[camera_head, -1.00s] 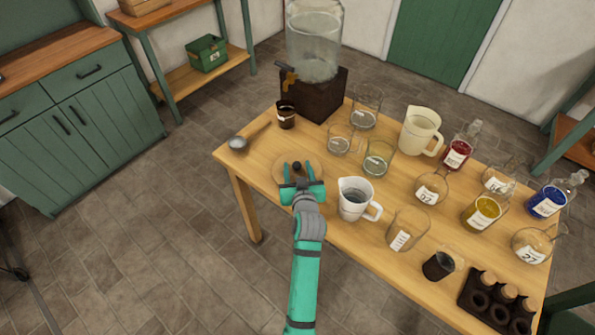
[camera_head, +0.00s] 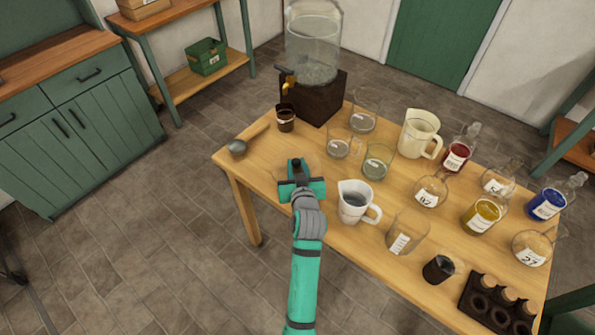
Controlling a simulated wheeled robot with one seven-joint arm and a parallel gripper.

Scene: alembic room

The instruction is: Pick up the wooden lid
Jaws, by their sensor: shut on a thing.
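The wooden lid (camera_head: 296,162) is at the near left part of the wooden table. Only its dark knob shows clearly, between my fingertips. Its round disc is mostly hidden by my gripper and blends with the tabletop. My gripper (camera_head: 297,168) is teal and shut on the lid's knob. I cannot tell whether the lid rests on the table or is slightly above it.
A white measuring jug (camera_head: 355,202) stands close to the right of my gripper. Beakers (camera_head: 376,164), flasks and a cream pitcher (camera_head: 419,134) crowd the table's right side.

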